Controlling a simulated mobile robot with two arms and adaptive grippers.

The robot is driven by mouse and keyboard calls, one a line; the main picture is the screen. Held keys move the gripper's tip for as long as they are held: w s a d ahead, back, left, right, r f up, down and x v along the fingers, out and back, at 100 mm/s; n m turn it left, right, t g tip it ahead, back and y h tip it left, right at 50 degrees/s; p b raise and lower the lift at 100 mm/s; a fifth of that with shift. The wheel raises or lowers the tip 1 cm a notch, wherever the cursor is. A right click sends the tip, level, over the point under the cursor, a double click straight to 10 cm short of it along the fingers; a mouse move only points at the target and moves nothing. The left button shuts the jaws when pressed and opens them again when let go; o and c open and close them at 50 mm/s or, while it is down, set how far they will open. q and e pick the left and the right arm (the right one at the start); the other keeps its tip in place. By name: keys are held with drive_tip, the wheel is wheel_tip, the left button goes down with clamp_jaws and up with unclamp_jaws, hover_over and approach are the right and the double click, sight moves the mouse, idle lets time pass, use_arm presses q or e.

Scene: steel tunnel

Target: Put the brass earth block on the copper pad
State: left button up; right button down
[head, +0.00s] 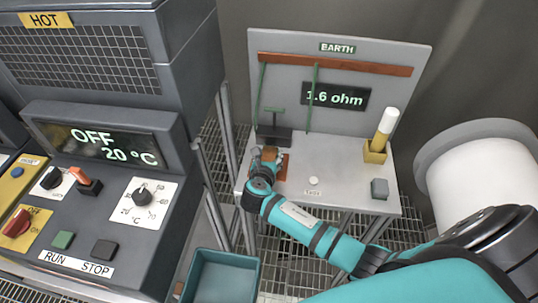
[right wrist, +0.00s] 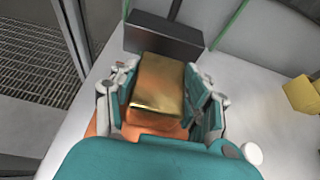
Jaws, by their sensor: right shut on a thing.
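The brass earth block (right wrist: 157,82) is between the fingers of my right gripper (right wrist: 160,100) in the right wrist view. That gripper is shut on its sides. In the head view my right gripper (head: 264,162) is at the left part of the grey bench and hides most of the block. The copper pad (head: 284,168) shows as an orange-brown patch beside and under the gripper; it also shows below the block in the wrist view (right wrist: 150,133). The block is over the pad; I cannot tell whether it touches it. My left gripper is not in view.
A dark block (head: 272,136) with a green T-shaped handle stands just behind the gripper. A yellow holder (head: 375,153) with a white-topped rod, a grey block (head: 379,188) and a white button (head: 314,181) are on the bench. A teal bin (head: 222,275) stands below in front.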

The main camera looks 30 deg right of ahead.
drive_tip(key=c, duration=1.1)
unclamp_jaws()
drive_tip(key=shift+f, duration=0.15)
drive_tip(key=o, duration=0.5)
drive_tip(key=shift+r, duration=0.3)
drive_tip(key=b+v, duration=0.1)
drive_tip(key=v, duration=1.1)
